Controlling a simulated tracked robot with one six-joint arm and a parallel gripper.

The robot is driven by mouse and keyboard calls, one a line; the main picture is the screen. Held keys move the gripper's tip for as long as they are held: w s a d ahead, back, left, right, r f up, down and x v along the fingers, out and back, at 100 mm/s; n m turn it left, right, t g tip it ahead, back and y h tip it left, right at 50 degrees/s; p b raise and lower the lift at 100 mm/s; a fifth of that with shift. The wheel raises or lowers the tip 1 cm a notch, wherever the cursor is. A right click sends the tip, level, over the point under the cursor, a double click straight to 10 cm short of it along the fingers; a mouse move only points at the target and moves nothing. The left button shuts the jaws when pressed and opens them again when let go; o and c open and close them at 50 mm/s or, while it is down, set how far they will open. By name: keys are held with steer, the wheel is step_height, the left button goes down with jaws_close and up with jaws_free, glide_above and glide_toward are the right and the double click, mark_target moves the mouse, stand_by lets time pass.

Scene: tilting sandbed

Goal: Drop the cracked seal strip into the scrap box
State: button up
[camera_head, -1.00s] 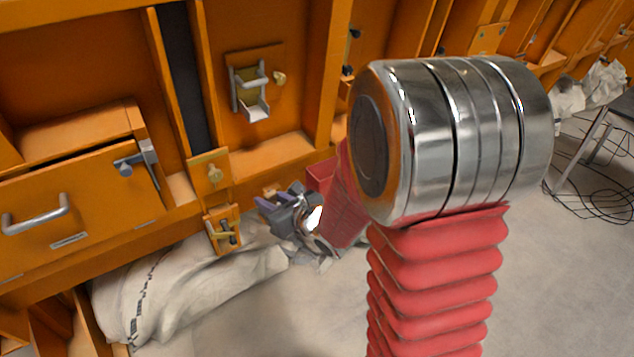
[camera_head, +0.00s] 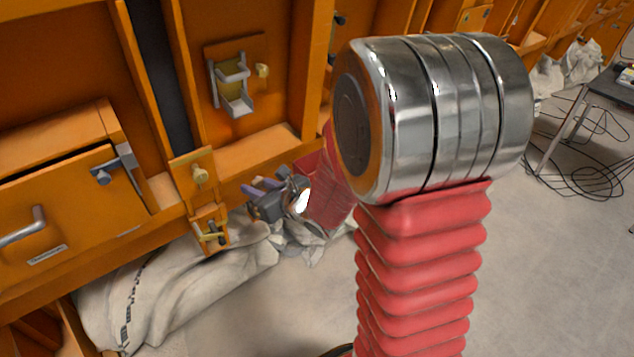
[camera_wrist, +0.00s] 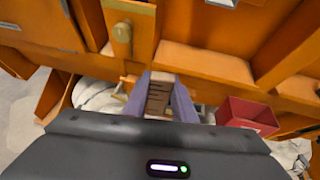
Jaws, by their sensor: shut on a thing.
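My gripper (camera_wrist: 158,98) has two purple fingers and is shut on a short brownish strip with dark lines across it (camera_wrist: 158,96), which I take as the cracked seal strip. In the head view my gripper (camera_head: 257,188) is small, behind my red arm, in front of the orange cabinet; the strip is not clear there. An open red box (camera_wrist: 248,114), likely the scrap box, stands right of my gripper in the wrist view, apart from the strip. In the head view part of it (camera_head: 306,166) shows beside my arm, which hides the rest.
The orange cabinet wall (camera_head: 60,80) has a drawer with a metal handle (camera_head: 22,227) and several latches, one with a brass knob (camera_head: 199,174). Pale sacks (camera_head: 170,290) lie on the floor below. Black cables (camera_head: 585,165) lie under a table at right.

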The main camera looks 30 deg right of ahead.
steer(key=s+d+f+h, duration=0.1)
steer(key=s+d, duration=0.2)
steer(key=d, duration=1.3)
steer(key=s+d+f+m+g+h, duration=0.1)
steer(key=s+d, duration=0.2)
steer(key=d, duration=1.4)
steer(key=shift+s+f+m+g, duration=0.3)
steer(key=shift+f, duration=0.1)
steer(key=shift+w, duration=0.1)
